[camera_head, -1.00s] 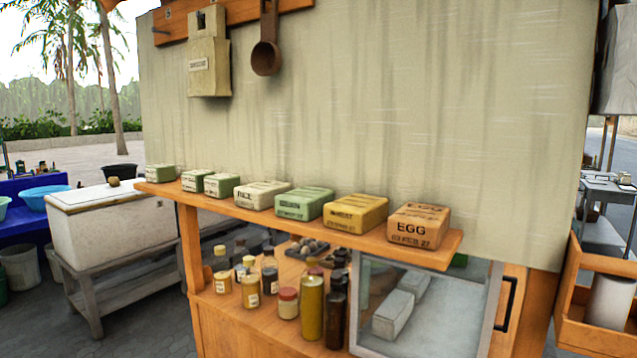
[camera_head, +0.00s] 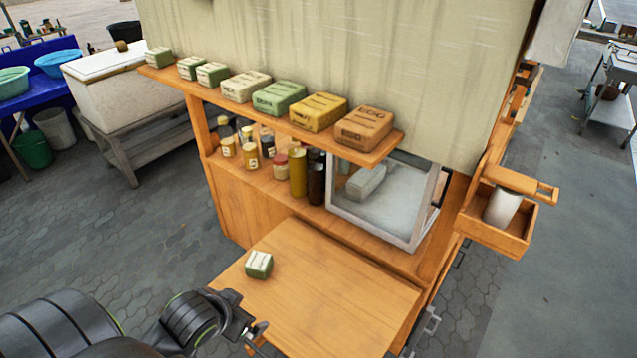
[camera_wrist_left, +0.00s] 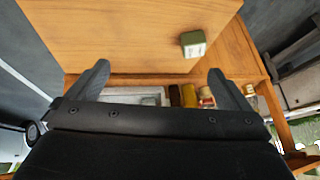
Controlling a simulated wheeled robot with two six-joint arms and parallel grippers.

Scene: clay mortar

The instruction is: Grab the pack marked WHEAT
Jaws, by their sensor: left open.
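Several wrapped packs stand in a row on the narrow orange shelf (camera_head: 395,140). They include an orange-brown pack (camera_head: 365,127), a yellow pack (camera_head: 318,112), a green pack (camera_head: 279,98) and a cream pack (camera_head: 246,86). Smaller green-and-white packs stand farther left. Their labels are too small and blurred to read now, so I cannot tell which says WHEAT. A small green-and-white pack (camera_head: 259,264) sits alone on the fold-out wooden board; it also shows in the left wrist view (camera_wrist_left: 193,43). My left gripper (camera_head: 258,338) is open and empty at the board's near left edge, apart from every pack.
The fold-out board (camera_head: 330,295) is otherwise clear. Jars and bottles (camera_head: 298,172) stand under the shelf beside a glass-fronted case (camera_head: 385,205). A wooden side box (camera_head: 515,240) holds a pale cup (camera_head: 502,205). A white chest (camera_head: 120,80) stands at left.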

